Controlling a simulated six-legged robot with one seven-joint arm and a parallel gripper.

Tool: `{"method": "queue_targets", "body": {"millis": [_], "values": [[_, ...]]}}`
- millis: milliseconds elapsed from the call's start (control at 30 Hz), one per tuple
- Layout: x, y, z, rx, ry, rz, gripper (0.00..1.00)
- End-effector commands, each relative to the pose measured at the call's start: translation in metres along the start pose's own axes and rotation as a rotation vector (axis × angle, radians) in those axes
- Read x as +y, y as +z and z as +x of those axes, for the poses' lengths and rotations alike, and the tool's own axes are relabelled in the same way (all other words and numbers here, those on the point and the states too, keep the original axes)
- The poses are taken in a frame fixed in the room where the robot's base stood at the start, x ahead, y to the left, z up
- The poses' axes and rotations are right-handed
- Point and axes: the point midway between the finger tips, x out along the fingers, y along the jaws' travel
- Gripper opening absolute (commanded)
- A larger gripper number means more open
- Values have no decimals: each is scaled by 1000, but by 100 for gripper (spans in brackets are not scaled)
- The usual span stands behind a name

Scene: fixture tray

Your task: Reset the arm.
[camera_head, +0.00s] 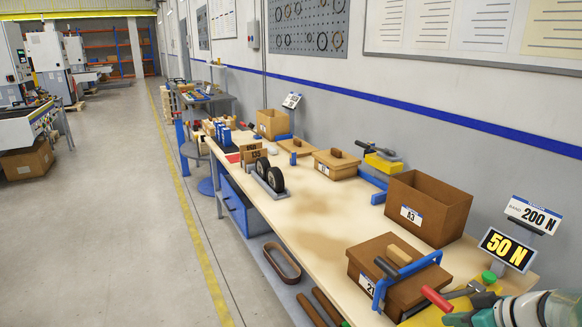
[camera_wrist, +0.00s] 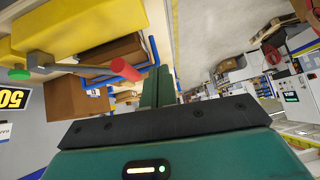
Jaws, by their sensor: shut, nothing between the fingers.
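My gripper (camera_wrist: 158,88) shows in the wrist view with its green fingers together and nothing between them. Part of my arm (camera_head: 530,310) enters at the bottom right of the head view. Close to it is a yellow fixture (camera_head: 488,300) with a grey lever, a red handle (camera_head: 436,298) and a green knob (camera_head: 489,277). In the wrist view, the red handle (camera_wrist: 126,69) and green knob (camera_wrist: 19,74) appear upside down. The fixture's base is partly cut off in the head view.
The bench holds a lidded box (camera_head: 375,267) beside a blue bar handle (camera_head: 407,275), an open box A3 (camera_head: 428,210) and black wheels (camera_head: 270,176). A 50 N sign (camera_head: 507,249) and a 200 N sign (camera_head: 535,215) stand behind the fixture. The floor (camera_head: 110,240) at left is clear.

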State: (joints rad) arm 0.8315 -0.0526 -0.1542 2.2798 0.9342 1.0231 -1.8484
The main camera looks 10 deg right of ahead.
Motion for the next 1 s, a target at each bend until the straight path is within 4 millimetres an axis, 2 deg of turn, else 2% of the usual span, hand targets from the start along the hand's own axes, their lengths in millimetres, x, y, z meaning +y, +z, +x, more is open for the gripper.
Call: {"method": "queue_targets", "body": {"millis": [100,233,400,600,800,1000], "values": [[-41,-20,8,-71,-43,16,0],[-95,-36,15,-182,-61,54,0],[-156,-44,14,-299,-11,97,0],[-213,-48,2,-343,118,141,0],[-245,-49,-12,-291,239,191,0],[-253,-49,-17,-259,278,219,0]]}}
